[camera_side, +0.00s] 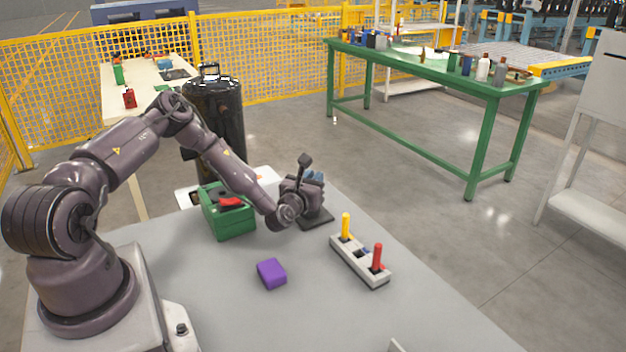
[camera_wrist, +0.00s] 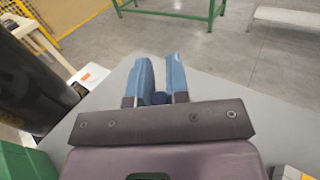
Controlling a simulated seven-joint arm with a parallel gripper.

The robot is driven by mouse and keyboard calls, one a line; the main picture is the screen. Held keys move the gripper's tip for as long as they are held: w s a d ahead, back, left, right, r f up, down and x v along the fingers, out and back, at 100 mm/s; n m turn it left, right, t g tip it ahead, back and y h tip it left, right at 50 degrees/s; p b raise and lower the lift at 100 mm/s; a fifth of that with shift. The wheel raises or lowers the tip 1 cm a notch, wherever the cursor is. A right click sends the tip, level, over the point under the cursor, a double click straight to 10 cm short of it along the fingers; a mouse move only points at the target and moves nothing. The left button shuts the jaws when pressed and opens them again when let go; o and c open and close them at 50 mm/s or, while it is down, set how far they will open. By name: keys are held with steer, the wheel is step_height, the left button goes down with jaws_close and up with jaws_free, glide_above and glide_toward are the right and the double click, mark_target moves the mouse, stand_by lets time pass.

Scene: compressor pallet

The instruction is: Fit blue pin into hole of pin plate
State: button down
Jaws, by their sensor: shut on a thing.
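The pin plate (camera_side: 357,269) is a pale block on the grey table, with a yellow pin (camera_side: 345,226) upright at its far end and a red pin (camera_side: 377,256) upright at its near end. A dark opening shows between them, with a small dark blue patch beside it. My gripper (camera_side: 315,178) is to the left of and beyond the plate, above the table. In the wrist view its blue fingers (camera_wrist: 161,80) are shut on the blue pin (camera_wrist: 160,98), of which only a dark round part shows. In the side view the pin is hidden.
A purple block (camera_side: 271,273) lies on the table left of the plate. A dark flat piece (camera_side: 318,219) shows below my gripper. The near table surface is mostly clear.

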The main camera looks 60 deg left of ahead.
steer(key=shift+f, duration=0.15)
steer(key=c, duration=1.1)
jaws_free()
